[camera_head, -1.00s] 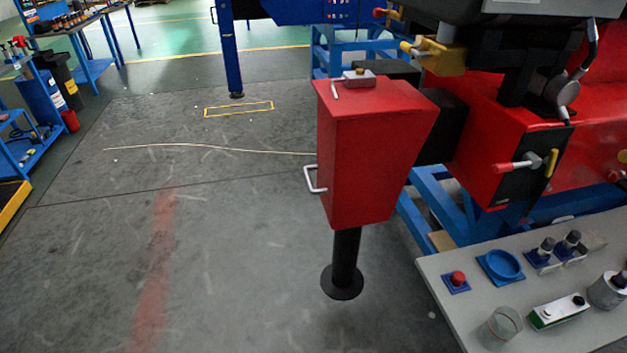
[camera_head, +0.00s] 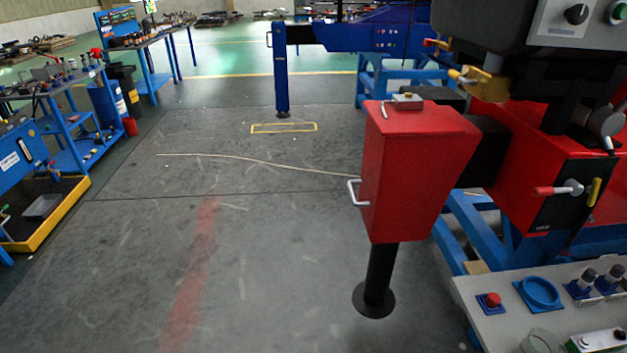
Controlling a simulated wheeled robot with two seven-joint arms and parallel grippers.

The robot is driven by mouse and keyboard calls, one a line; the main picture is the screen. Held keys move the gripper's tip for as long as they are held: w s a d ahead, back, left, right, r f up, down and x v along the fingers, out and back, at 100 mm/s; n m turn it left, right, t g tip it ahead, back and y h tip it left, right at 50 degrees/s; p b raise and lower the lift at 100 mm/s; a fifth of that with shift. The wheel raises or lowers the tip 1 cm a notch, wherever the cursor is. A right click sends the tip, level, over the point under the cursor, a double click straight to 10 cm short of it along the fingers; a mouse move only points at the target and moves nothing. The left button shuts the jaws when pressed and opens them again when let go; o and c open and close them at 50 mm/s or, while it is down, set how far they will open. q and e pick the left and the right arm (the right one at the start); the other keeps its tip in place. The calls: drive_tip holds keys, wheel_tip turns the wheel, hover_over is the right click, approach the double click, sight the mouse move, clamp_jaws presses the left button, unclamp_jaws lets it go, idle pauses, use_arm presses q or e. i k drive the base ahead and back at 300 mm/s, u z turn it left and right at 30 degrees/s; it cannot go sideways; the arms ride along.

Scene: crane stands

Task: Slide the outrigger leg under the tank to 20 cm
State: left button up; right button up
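The near outrigger leg is a red box (camera_head: 416,175) with a black post and round foot (camera_head: 375,298) below it. A white handle (camera_head: 354,191) sticks out from its left side, and a small latch block (camera_head: 405,102) sits on its top. A black beam (camera_head: 484,150) joins it to the red housing (camera_head: 545,180) at the right. The tank named in the task cannot be made out with certainty. Neither of my grippers shows.
A blue outrigger leg (camera_head: 281,75) stands farther back near a yellow floor rectangle (camera_head: 284,128). A grey table (camera_head: 470,288) with a red button (camera_head: 492,299) and blue ring (camera_head: 541,292) is at front right. Blue carts stand at left. The floor between is clear, with a thin cord (camera_head: 250,160).

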sight(417, 150)
drive_tip(key=i, duration=1.15)
drive_tip(key=z, duration=0.5)
